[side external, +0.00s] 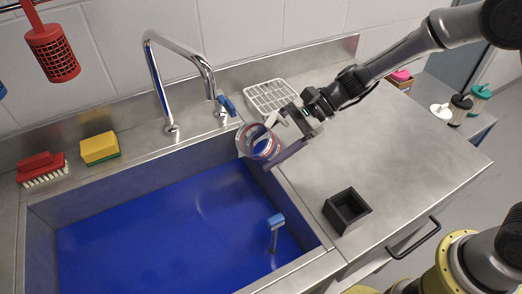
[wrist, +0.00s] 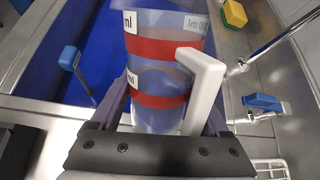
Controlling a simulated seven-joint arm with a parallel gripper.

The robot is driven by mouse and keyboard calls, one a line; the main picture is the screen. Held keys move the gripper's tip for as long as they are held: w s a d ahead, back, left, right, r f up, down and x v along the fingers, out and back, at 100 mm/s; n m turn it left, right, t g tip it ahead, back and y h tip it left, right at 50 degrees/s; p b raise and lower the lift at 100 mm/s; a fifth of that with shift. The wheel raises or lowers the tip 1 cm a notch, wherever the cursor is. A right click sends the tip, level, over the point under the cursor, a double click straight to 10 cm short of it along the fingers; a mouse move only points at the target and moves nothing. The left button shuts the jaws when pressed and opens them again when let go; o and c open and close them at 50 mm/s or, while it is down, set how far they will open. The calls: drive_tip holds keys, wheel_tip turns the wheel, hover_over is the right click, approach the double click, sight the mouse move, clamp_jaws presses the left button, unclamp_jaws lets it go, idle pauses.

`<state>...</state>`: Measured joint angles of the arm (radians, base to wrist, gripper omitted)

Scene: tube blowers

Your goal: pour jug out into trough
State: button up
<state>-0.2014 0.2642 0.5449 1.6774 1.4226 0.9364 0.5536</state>
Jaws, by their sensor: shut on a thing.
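A clear jug (side external: 262,145) with red bands and a white handle is held tilted at the right rim of the sink, its mouth toward the basin. In the wrist view the jug (wrist: 158,75) fills the middle, and its white handle (wrist: 206,85) lies to the right. My gripper (side external: 288,140) is shut on the jug, with a finger on each side of it. The trough (side external: 150,235) is a sink basin with a blue inside. I cannot tell how much liquid is in the jug.
A chrome tap (side external: 178,75) with a blue lever stands behind the basin. A blue-topped post (side external: 275,228) stands in the basin's right part. A white rack (side external: 270,97), a black square holder (side external: 346,210), a yellow sponge (side external: 100,148) and a red brush (side external: 42,168) are around it.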

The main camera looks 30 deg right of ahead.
drive_tip(key=shift+d+n+t+h, duration=0.15)
drive_tip(key=shift+n+t+h, duration=0.2)
drive_tip(key=shift+h, duration=0.85)
drive_tip(key=shift+d+f+n+t+h, duration=0.1)
drive_tip(key=shift+f+n+t+h, duration=0.15)
drive_tip(key=shift+h, duration=0.95)
drive_tip(key=shift+f+n+t+h, duration=0.3)
drive_tip(key=shift+f+h, duration=0.15)
drive_tip(key=shift+h, duration=0.75)
drive_tip(key=shift+s+a+f+t+h, duration=0.1)
drive_tip(key=shift+a+f+t+h, duration=0.15)
drive_tip(key=shift+h, duration=0.35)
drive_tip(key=shift+a+f+t+h, duration=0.15)
drive_tip(key=shift+a+f+h, duration=0.1)
drive_tip(key=shift+h, duration=0.35)
drive_tip(key=shift+s+a+r+n+t+h, duration=0.1)
drive_tip(key=shift+a+r+n+t+h, duration=0.25)
drive_tip(key=shift+h, duration=0.3)
drive_tip(key=shift+s+a+r+n+t+h, duration=0.15)
drive_tip(key=shift+r+h, duration=0.25)
drive_tip(key=shift+h, duration=0.25)
drive_tip(key=shift+w+d, duration=0.1)
